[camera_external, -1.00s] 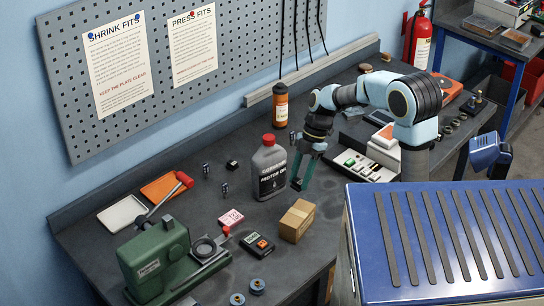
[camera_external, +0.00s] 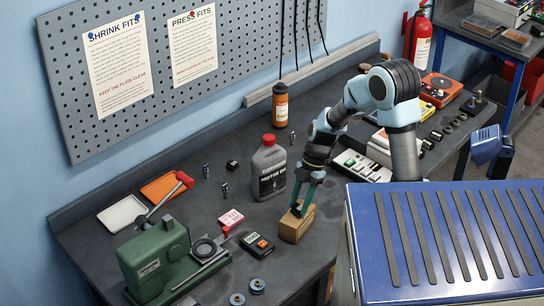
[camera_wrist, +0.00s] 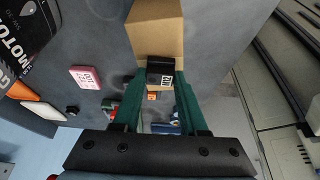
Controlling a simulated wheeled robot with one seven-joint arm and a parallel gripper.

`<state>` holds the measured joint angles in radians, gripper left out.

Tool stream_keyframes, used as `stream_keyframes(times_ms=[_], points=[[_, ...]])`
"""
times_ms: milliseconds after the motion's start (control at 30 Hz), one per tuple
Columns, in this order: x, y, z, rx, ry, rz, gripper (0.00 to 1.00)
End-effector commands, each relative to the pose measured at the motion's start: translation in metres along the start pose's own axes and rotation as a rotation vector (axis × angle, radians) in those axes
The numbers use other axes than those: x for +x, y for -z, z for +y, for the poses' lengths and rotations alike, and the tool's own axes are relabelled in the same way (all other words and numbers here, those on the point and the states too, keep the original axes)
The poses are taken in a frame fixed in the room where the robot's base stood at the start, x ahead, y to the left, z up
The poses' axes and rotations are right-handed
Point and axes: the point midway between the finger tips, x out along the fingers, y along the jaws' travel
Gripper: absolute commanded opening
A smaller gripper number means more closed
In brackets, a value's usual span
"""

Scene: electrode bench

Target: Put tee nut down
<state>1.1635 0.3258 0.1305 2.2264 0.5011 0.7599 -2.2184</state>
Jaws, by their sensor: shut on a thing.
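My gripper (camera_external: 299,209) points down at the top of the cardboard box (camera_external: 295,226) on the dark bench. In the wrist view, its two green fingers (camera_wrist: 159,82) are closed on a small dark block with a white printed label, which I take to be the tee nut (camera_wrist: 160,72). The cardboard box (camera_wrist: 155,35) lies just beyond the tee nut. I cannot tell whether the tee nut touches the box. In the external view the fingers and the box hide the tee nut.
The motor oil bottle (camera_external: 269,168) stands left of and behind my gripper. A pink box (camera_external: 231,218) and a black-and-red device (camera_external: 258,246) lie left of the cardboard box. The green press (camera_external: 157,262) stands at front left. Bare bench lies between the bottle and pink box.

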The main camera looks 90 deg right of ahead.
Motion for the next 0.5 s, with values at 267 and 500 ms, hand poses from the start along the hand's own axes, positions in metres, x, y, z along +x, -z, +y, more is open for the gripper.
stream_keyframes(times_ms=[267, 500], points=[[0.0027, -0.0011, 0.0001, 0.000, 0.000, 0.000, 0.54], [0.0026, -0.0011, 0.0001, 0.000, 0.000, 0.000, 0.72]])
